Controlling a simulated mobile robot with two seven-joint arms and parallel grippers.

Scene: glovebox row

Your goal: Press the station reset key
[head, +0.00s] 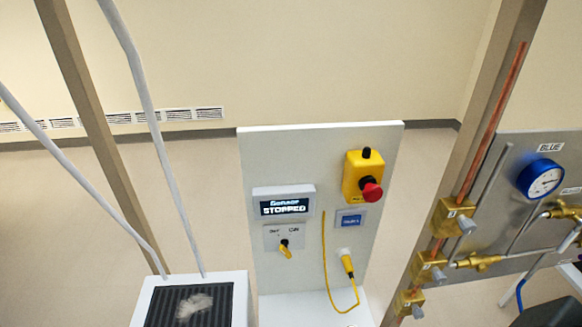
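A pale upright control panel (265,180) stands at the centre of the head view. A small blue key (351,220) with white lettering, too small to read surely, sits on a grey plate at its right side. It is the only push-key shape I see, and nothing covers it. Above it is a yellow box (352,178) with a red mushroom button (371,191). To its left a display (284,206) reads "STOPPED" on its lower line. Below the display is a yellow-handled rotary switch (286,250). Neither gripper can be made out in the view.
A yellow plug (347,263) with a looping yellow cord (328,280) is below the key. On the right stand brass valves (452,217), copper pipe (495,115) and a blue-rimmed gauge (540,178). Dark shapes at bottom right are unclear.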

